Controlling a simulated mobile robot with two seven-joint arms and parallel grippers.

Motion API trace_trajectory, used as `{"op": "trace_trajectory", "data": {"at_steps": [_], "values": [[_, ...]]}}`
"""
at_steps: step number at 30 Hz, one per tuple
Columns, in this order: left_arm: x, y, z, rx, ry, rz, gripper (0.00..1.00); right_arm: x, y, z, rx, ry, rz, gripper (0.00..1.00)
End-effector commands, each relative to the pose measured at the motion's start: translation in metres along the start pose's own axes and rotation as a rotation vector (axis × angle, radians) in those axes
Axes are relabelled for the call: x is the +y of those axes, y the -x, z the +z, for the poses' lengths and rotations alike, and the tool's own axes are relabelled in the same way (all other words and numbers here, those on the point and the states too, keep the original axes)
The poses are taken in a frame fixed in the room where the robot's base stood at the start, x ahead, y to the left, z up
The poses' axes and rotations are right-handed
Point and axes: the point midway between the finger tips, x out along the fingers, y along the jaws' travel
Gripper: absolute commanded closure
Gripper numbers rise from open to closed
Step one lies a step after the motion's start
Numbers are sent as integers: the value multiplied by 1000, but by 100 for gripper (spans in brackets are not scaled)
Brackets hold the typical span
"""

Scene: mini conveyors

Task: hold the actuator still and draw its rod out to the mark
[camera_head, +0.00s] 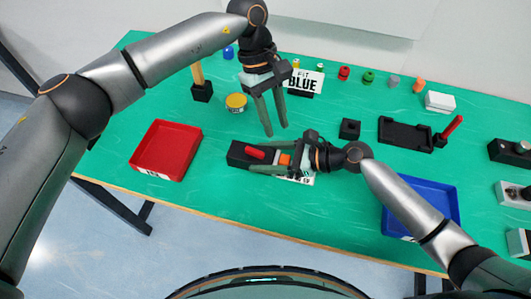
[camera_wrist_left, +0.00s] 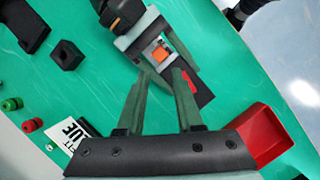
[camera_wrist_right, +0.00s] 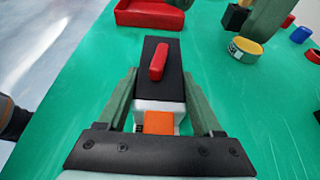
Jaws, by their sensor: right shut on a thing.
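The actuator has a black body (camera_head: 238,154) with a red bar (camera_head: 256,152) on top and an orange part (camera_head: 284,159) at its right end. In the right wrist view the body (camera_wrist_right: 162,60) lies between my fingers, with a white block (camera_wrist_right: 158,107) and the orange part (camera_wrist_right: 159,123) nearer me. My right gripper (camera_head: 255,157) is shut on the actuator from the right. My left gripper (camera_head: 276,132) is open and empty, fingers pointing down, above and behind the actuator. In the left wrist view the orange part (camera_wrist_left: 163,55) shows beyond its fingertips. I cannot make out a rod or mark.
A red tray (camera_head: 135,158) stands left, a blue tray (camera_head: 452,205) right. Behind are a yellow tin (camera_head: 236,103), a BLUE sign (camera_head: 305,82), a small black block (camera_head: 350,129) and a black holder (camera_head: 405,134). Green table is bare between the red tray and actuator.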

Motion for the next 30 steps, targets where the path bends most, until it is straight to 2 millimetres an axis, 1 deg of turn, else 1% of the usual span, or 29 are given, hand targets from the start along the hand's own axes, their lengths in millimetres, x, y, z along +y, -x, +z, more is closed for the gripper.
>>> {"op": "trace_trajectory", "data": {"at_steps": [1,5,6,9,15,19,23,26,30], "values": [[-4,-2,-3,-26,26,17,71,1,-1,-4,6,-2,3,100],[-16,-7,-11,-135,136,97,86,2,0,-4,7,-2,3,100],[-22,-7,-14,-174,181,127,90,2,0,-4,7,-3,3,100],[-36,-6,-24,-265,297,203,100,2,0,-4,8,-3,3,100],[-62,2,-41,-388,488,316,100,2,0,-5,9,-3,4,100],[-71,6,-46,-424,550,352,100,2,0,-5,10,-3,4,100],[-70,0,-45,-435,568,360,100,2,-1,-5,10,-3,5,100],[-63,-12,-40,-435,567,360,100,2,-1,-6,11,-3,5,100],[-52,-34,-32,-434,567,359,100,2,-1,-6,11,-3,5,100]]}}
